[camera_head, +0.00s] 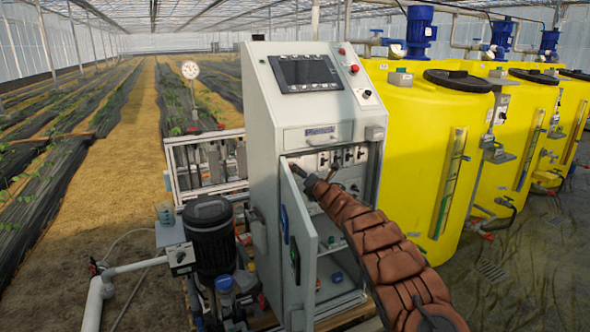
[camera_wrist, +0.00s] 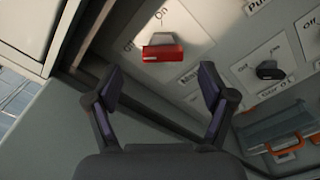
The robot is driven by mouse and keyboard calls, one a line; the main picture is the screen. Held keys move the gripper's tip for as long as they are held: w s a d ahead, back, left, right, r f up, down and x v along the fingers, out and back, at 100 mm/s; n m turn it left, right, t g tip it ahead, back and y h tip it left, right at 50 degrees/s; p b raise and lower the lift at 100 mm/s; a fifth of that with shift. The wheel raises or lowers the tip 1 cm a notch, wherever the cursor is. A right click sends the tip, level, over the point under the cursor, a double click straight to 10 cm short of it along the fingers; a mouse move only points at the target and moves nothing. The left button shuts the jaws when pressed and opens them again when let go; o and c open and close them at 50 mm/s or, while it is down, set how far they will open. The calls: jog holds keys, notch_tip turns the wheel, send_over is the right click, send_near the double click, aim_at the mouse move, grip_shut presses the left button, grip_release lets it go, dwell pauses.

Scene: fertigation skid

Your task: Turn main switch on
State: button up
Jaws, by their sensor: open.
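The main switch (camera_wrist: 163,50) shows in the wrist view as a red handle with a grey part above it, on a pale plate. "Off" is printed to its left, "On" above it, and a partly cut-off "Main" label below. I cannot tell for sure which position it points to. My gripper (camera_wrist: 160,88) is open and empty. Its two dark fingertips are apart, just below the red handle to its left and right, with no clear contact. In the head view my gripper (camera_head: 312,181) is inside the open cabinet, in front of the upper left switch panel, hiding part of it.
The grey control cabinet (camera_head: 262,120) has its door (camera_head: 303,250) swung open close left of my arm. A black knob (camera_wrist: 270,70) sits right of the main switch, and an orange-handled device (camera_wrist: 285,130) below it. Yellow tanks (camera_head: 420,130) stand right; a pump (camera_head: 212,235) stands left.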

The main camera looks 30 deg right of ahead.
jog(key=shift+w+d+f+p, duration=0.1)
jog(key=shift+w+d+p, duration=0.1)
jog(key=shift+w+p, duration=1.35)
jog(key=shift+w+d+f+p, duration=0.15)
jog(key=shift+w+p, duration=1)
jog(key=shift+w, duration=0.75)
jog(key=shift+r, duration=0.1)
jog(key=shift+c, duration=0.2)
jog(key=c, duration=1.1)
jog(key=shift+c, duration=0.2)
